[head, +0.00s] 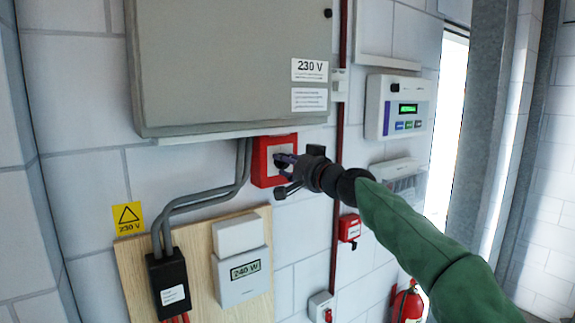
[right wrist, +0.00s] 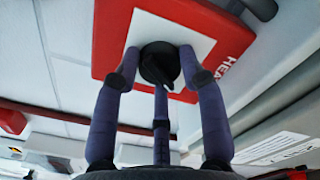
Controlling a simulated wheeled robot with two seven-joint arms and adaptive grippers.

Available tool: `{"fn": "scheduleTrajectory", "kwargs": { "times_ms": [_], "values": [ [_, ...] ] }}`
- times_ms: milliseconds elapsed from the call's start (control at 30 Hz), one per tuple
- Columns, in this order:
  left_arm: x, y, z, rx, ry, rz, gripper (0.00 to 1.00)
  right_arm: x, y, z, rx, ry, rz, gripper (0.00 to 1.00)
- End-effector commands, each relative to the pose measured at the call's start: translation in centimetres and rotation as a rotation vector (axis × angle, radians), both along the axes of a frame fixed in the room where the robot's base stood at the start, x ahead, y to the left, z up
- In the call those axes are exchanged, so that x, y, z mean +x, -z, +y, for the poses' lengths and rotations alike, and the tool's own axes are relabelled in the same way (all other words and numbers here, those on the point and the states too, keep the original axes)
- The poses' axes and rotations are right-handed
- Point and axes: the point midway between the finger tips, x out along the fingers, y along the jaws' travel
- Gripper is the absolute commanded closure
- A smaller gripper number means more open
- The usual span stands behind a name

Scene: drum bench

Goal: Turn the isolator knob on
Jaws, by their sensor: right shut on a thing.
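The isolator is a red box (head: 260,169) with a white face plate, mounted on the wall below the grey cabinet. In the right wrist view the red box (right wrist: 112,42) shows a white plate and part of a word starting "HEA". The black round knob (right wrist: 159,62) sits on that plate, with a small pointer towards the lower right of the picture. My right gripper (head: 284,161) is at the face of the box, its three dark fingers shut around the knob. In the head view the fingers hide most of the knob. My left gripper is not in view.
A large grey cabinet (head: 230,60) marked 230 V overhangs the box. Grey conduits (head: 200,195) run down on its left to a black box. A wooden board (head: 135,270) carries a 240 W meter (head: 240,278). A dark red pipe (head: 337,220) runs down on the right.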

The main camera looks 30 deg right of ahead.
Motion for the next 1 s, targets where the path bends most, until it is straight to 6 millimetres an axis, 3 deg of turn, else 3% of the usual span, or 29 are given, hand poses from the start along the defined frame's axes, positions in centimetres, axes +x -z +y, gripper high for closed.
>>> {"fn": "scheduleTrajectory", "kwargs": {
  "times_ms": [600, 1000],
  "values": [
    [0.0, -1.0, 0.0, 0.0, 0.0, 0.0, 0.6, 0.1, 0.1, 0.0, 0.581, 0.0, 0.048, 0.91],
    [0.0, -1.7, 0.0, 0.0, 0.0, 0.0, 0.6, 0.1, 0.1, 0.0, 0.866, -0.001, 0.071, 0.91]
  ]
}}
